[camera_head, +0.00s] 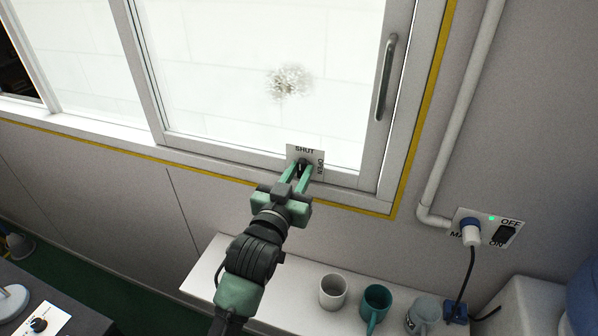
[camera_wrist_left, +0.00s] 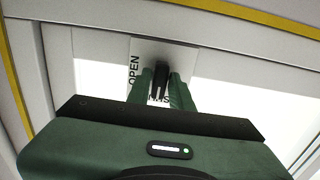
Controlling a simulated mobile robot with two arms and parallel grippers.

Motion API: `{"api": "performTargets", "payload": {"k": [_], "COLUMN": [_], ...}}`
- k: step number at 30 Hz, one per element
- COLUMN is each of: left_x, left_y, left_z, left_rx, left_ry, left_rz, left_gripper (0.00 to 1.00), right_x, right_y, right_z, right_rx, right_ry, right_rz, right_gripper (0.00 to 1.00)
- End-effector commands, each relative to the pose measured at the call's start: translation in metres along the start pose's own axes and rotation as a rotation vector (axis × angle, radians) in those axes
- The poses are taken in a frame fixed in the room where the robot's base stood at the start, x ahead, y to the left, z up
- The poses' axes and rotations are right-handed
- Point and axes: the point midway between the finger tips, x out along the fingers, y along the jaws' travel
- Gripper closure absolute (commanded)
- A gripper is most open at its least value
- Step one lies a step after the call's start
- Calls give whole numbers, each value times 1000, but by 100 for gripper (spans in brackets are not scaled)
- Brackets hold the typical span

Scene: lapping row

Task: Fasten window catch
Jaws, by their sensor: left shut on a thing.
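The window catch (camera_head: 301,168) is a small black knob on a white plate (camera_head: 318,154) at the lower edge of the window sash (camera_head: 238,154). The plate reads SHUT at its top and OPEN at its right in the head view. My left gripper (camera_head: 303,172) is shut on the knob, its green fingers either side. In the left wrist view the black knob (camera_wrist_left: 159,80) shows between the fingers (camera_wrist_left: 161,90), with OPEN at left and the SHUT lettering partly hidden below. The knob's exact angle is hard to tell. My right gripper is not in view.
A grey vertical handle (camera_head: 384,78) is on the sash's right side. Below is a white shelf (camera_head: 209,278) with several mugs, including a teal one (camera_head: 375,302). A switch panel (camera_head: 488,228) with a plugged-in cable is on the wall at right.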

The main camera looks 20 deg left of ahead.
Motion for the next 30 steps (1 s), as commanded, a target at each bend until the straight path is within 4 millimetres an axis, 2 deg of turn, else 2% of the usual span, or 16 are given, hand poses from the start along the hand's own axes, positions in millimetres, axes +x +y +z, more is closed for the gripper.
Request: {"api": "performTargets", "payload": {"k": [15, 16, 17, 18, 26, 30], "left_x": [0, 0, 0, 0, 0, -8], "left_y": [0, 0, 0, 0, 0, 0], "left_z": [-1, -1, -1, -1, 0, 2], "left_rx": [-19, -19, -19, -19, -18, -18], "left_ry": [2, 2, 2, 2, 1, 0], "left_rz": [1, 1, 1, 1, 1, 0], "left_gripper": [100, 73, 65, 62, 62, 62], "right_x": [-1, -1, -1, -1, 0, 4], "right_y": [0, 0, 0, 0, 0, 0], "right_z": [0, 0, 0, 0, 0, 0], "right_rx": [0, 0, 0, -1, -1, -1], "right_ry": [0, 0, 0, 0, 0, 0], "right_rz": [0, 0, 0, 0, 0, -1], "right_gripper": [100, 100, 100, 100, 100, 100]}}
